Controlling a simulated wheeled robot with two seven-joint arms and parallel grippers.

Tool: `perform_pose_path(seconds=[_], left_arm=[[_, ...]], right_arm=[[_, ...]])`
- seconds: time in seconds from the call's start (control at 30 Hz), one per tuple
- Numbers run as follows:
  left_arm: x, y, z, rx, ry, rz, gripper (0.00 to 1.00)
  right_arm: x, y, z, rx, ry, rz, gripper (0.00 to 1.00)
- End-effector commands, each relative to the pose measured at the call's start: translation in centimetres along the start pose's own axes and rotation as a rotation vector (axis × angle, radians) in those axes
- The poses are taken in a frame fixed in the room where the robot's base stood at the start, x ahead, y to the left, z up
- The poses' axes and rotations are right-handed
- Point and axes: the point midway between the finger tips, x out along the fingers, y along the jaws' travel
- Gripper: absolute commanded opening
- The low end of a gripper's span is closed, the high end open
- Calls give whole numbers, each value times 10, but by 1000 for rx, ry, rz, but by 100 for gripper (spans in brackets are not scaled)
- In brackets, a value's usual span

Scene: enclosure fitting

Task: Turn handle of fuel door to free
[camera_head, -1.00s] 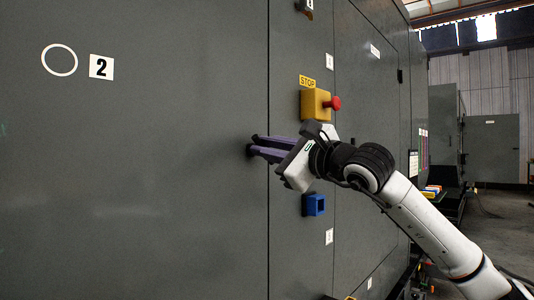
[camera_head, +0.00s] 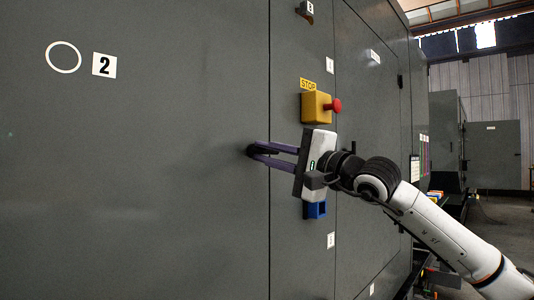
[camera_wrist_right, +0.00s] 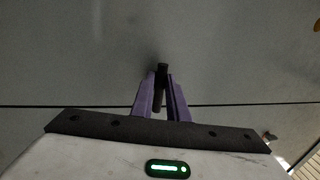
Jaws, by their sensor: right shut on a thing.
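The grey door (camera_head: 150,190) carries a white circle mark and a label with the number 2. My right gripper (camera_head: 255,150) reaches in from the right, its purple fingers at the door surface close to the vertical seam. In the right wrist view its fingers (camera_wrist_right: 161,95) are shut on a small dark handle (camera_wrist_right: 162,70) that stands on the panel near the seam. In the head view the handle is mostly hidden at the fingertips. My left gripper is not in view.
A yellow box with a red stop button (camera_head: 318,106) juts out just above my right gripper. A blue square socket (camera_head: 315,210) sits just below it. A small dark switch (camera_head: 305,10) is higher up. Open floor lies at the far right.

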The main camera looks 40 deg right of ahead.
Motion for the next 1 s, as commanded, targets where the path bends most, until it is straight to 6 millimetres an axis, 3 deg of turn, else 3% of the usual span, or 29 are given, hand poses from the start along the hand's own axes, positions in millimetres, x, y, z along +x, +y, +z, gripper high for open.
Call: perform_pose_path(seconds=[0.6, 0.63, 0.7, 1.0], left_arm=[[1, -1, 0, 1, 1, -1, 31], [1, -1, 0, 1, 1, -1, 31], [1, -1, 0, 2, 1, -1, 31], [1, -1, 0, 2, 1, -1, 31]], right_arm=[[-1, -3, -1, -45, -7, -8, 0], [-1, -3, -1, -45, -7, -8, 18], [-1, -2, -1, -44, -7, -7, 30], [-1, 0, 0, -41, -8, -3, 32]])
